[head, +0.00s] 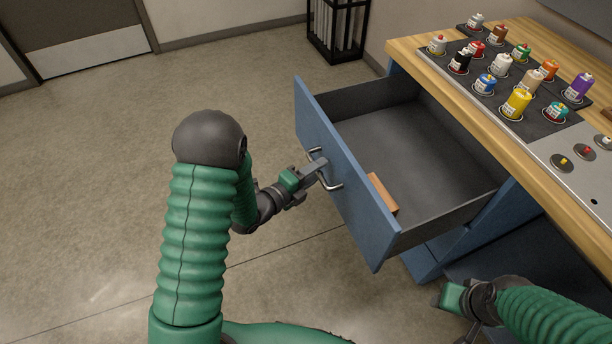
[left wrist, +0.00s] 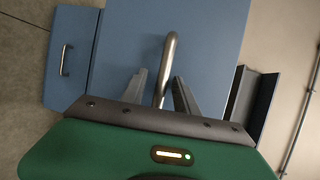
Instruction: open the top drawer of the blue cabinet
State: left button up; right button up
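The top drawer (head: 345,185) of the blue cabinet (head: 425,262) is pulled far out, and its dark grey interior shows. A wooden block (head: 382,194) lies inside against the front panel. The drawer has a bent metal handle (head: 329,180) on its front; it also shows in the left wrist view (left wrist: 168,55). My left gripper (head: 318,170) is at the handle. In the left wrist view its two fingers (left wrist: 160,95) stand apart on either side of the handle bar, with gaps visible. My right gripper (head: 447,297) is low at the right, near the cabinet; its fingers are unclear.
A wooden worktop (head: 420,72) above the cabinet carries a dark tray (head: 545,128) with several small coloured bottles and a grey panel (head: 560,150). A black rack (head: 338,30) stands at the back by the wall. The floor left of the drawer is clear.

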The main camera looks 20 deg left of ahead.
pick_arm(q)
jog(key=p+v, duration=0.5)
jog(key=v, duration=1.1)
jog(key=shift+s, duration=0.25)
jog(key=shift+w+a+f, duration=0.1)
jog(key=shift+f, duration=0.1)
jog(key=w+a+f+n+g+y, duration=0.2)
jog(key=w+n+g+y, duration=0.25)
jog(key=n, duration=0.35)
jog(key=s+d+r+n+g+y, duration=0.2)
jog(key=s+d+r+n+g, duration=0.2)
jog(key=s+d+n+g, duration=0.65)
notch_tip(320, 180, up, 16)
jog(key=s+a+n+t+p, duration=0.1)
jog(key=a+n+t+p, duration=0.1)
jog(key=p, duration=1.4)
jog(key=n+t, duration=0.1)
jog(key=n, duration=0.1)
jog(key=shift+s+a+n, duration=0.2)
jog(key=shift+a+n, duration=0.05)
jog(key=shift+n, duration=0.1)
